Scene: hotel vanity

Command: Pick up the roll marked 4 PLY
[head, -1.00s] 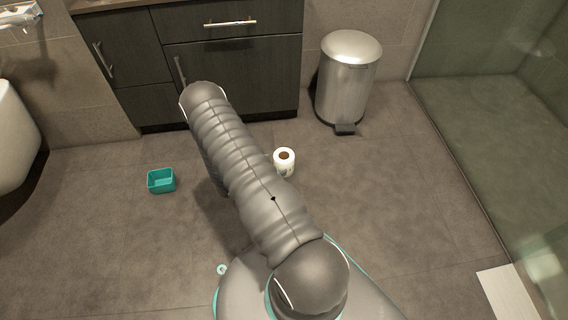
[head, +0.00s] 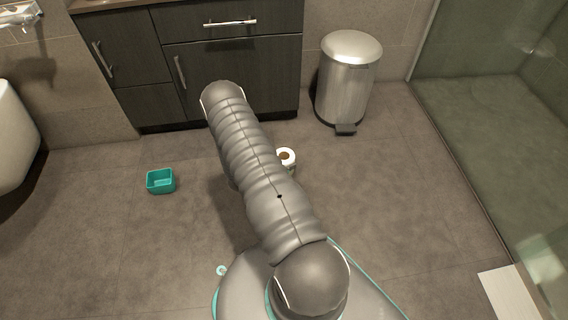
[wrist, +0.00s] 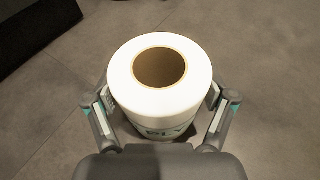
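A white toilet roll with a brown core (head: 287,156) stands upright on the floor in the head view, partly hidden behind my arm. In the wrist view the roll (wrist: 190,100) fills the middle, and the letters "PLY" show low on its near side; any number before them is hidden or unclear. My gripper (wrist: 162,100) has its two fingers spread, one on each side of the roll. The fingers are close to its sides, and I cannot tell whether they touch it. In the head view my gripper is hidden behind the arm.
A teal square box (head: 161,181) sits on the floor to the left. A steel pedal bin (head: 347,80) stands by the wall, right of the dark vanity cabinet (head: 235,75). A glass shower screen (head: 455,150) is at the right. The floor around the roll is clear.

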